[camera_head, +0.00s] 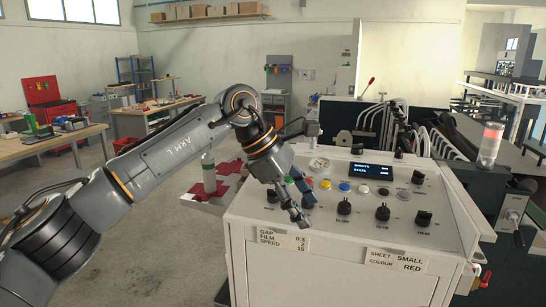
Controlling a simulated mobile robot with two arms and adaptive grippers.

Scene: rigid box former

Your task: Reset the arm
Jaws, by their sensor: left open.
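My left arm comes in from the left and reaches over the left part of a white control console (330,265). My left gripper (300,205) is open and points down at the panel's left side, near the row of coloured buttons and black knobs. I cannot tell whether its fingertips touch the panel. It hides part of the button row. My right gripper is not in view.
The panel has a dark display (371,171), a yellow button (325,184) and black knobs (344,207). A signal lamp (490,145) stands at the right. Wooden workbenches (45,145) and a red tool cabinet (48,97) are at the back left. Open floor lies between.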

